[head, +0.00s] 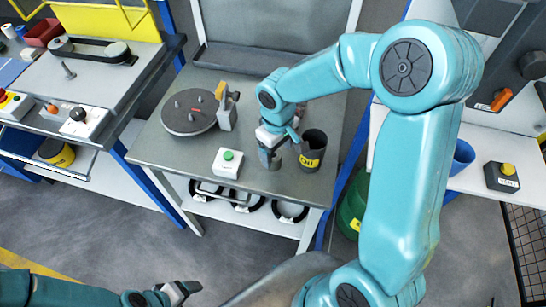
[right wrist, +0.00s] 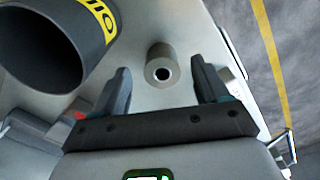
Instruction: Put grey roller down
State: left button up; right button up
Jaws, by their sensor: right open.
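The grey roller (right wrist: 160,66) is a short cylinder with a dark hole in its end. It stands upright on the grey bench (head: 270,185). In the right wrist view it lies between and slightly beyond the fingertips of my right gripper (right wrist: 160,72), with a gap on both sides. The jaws are open and hold nothing. In the head view my right gripper (head: 271,142) points down at the bench and largely hides the roller. My left gripper (head: 180,291) is low at the bottom of the head view, away from the bench, and its jaws are unclear.
A dark cup with a yellow label (head: 313,148) stands close to the right of my right gripper. A white box with a green button (head: 227,162) is to the left, and a round grey turntable (head: 188,112) behind it. A yellow-button box (head: 502,177) is far right.

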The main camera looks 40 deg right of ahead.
jog(key=f+p, duration=0.1)
jog(key=f, duration=0.4)
jog(key=shift+w+f, duration=0.15)
jog(key=shift+w, duration=0.05)
jog(key=c, duration=1.1)
notch_tip(320, 180, up, 20)
jog(key=n, duration=0.1)
send_near(276, 160)
jog(key=w+a+r, duration=0.1)
jog(key=w+a, duration=0.1)
jog(key=a, duration=0.2)
jog(key=w+a+f+m, duration=0.1)
jog(key=f, duration=0.1)
jog(key=w+a+f+m, duration=0.1)
jog(key=a+m, duration=0.1)
jog(key=shift+w+f+b, duration=0.35)
jog(key=shift+w+f, duration=0.05)
